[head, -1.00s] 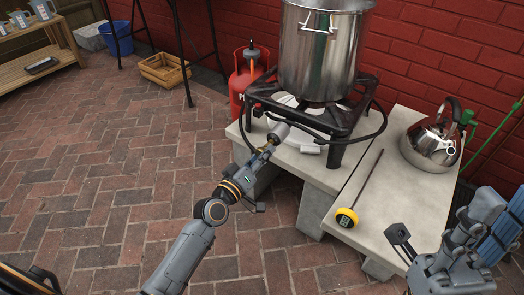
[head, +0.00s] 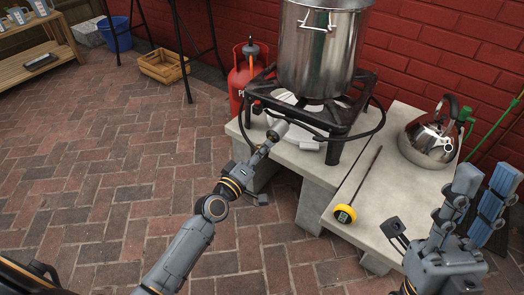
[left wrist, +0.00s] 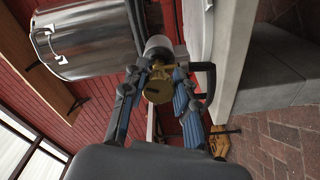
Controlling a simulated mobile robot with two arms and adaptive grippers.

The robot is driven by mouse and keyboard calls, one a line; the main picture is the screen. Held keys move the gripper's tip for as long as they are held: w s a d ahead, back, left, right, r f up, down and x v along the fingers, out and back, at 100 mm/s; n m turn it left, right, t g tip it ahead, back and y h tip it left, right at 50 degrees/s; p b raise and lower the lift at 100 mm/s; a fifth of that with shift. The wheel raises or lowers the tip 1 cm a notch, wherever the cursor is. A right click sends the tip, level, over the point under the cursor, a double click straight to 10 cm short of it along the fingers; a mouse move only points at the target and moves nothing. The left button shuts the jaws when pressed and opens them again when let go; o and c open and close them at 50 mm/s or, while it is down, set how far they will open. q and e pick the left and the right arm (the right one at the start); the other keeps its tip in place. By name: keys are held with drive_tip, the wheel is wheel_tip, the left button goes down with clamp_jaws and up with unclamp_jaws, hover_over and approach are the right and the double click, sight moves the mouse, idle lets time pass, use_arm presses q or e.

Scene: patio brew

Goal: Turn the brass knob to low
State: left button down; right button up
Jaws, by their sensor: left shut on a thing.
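The brass knob (left wrist: 157,88) shows in the left wrist view between the two blue-padded fingers of my left gripper (left wrist: 160,84), which is shut on it. A pale grey cylinder (left wrist: 158,47) sits just beyond the knob. In the head view my left gripper (head: 265,149) reaches the front of the black burner stand (head: 338,122), at a grey cylinder (head: 278,130). The knob is hidden there by the gripper. I cannot read the knob's setting. My right gripper (head: 486,180) is open and empty over the front right of the slab.
A steel pot (head: 320,60) stands on the burner. A red gas bottle (head: 242,80) stands behind left. A kettle (head: 430,143) and a yellow-headed thermometer (head: 345,214) are on the concrete slab (head: 385,190). The brick floor at left is clear.

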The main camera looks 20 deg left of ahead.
use_arm(q)
drive_tip(key=shift+a, duration=0.1)
drive_tip(key=c, duration=1)
unclamp_jaws()
drive_tip(key=v, duration=1.2)
drive_tip(key=shift+r, duration=0.1)
